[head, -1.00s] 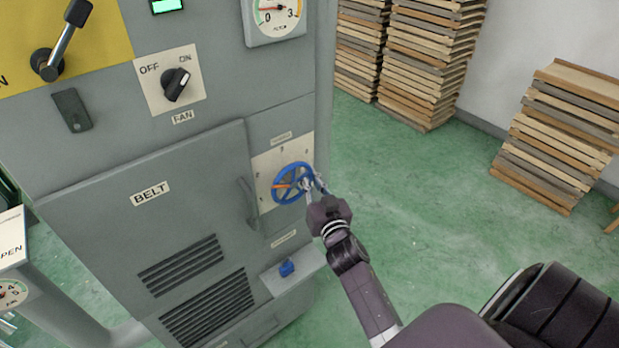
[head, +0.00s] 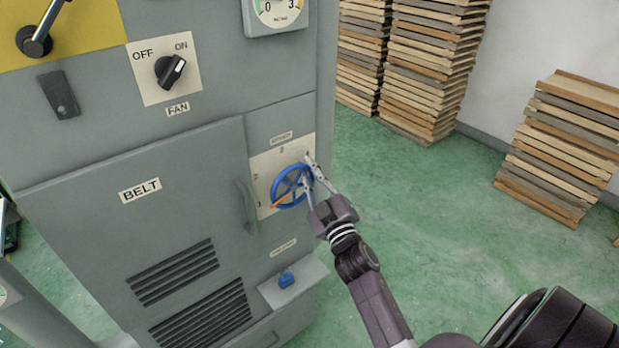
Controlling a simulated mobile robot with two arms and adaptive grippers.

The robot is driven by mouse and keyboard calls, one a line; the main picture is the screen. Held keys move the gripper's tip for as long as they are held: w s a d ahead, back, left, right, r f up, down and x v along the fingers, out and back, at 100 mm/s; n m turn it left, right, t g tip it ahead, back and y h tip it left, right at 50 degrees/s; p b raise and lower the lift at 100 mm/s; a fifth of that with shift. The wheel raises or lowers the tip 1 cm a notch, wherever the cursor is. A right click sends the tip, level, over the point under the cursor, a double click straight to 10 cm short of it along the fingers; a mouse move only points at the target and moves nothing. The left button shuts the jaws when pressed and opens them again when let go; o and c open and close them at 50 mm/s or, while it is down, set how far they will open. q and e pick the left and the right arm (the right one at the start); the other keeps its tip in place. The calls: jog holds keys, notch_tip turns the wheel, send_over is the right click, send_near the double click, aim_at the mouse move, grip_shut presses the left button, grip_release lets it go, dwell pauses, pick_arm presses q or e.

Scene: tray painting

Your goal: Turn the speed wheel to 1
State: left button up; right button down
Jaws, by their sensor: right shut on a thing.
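The speed wheel (head: 276,191) is a blue spoked handwheel on a pale dial plate (head: 266,165) on the grey cabinet, in the middle of the head view. Its orange pointer (head: 284,206) points left and slightly down, toward the small lowest mark at the plate's left edge. The marks are too small to read surely. My right gripper (head: 312,172) reaches in from the lower right and is shut on the right side of the wheel's rim. Its fingers hide part of that rim. My left gripper is not in view.
The belt door (head: 135,225) with its handle (head: 244,207) is left of the wheel. A small blue knob (head: 286,280) sits on a ledge below. The fan switch (head: 170,70) is upper left. Stacks of boards (head: 565,145) stand at the right; green floor between is free.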

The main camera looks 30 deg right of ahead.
jog(key=shift+a+r+n+t+y+b, duration=0.15)
jog(key=shift+n+y+b, duration=0.1)
jog(key=shift+n, duration=0.4)
jog(key=shift+a+r+n+t+y+b, duration=0.1)
jog(key=shift+a+n+y, duration=0.1)
jog(key=shift+n, duration=0.4)
jog(key=shift+a+r+n+t+y+b, duration=0.15)
jog(key=shift+n+y+b, duration=0.1)
jog(key=shift+n, duration=0.4)
jog(key=c, duration=2.3)
grip_release()
jog(key=shift+s+r, duration=0.1)
jog(key=v, duration=1.2)
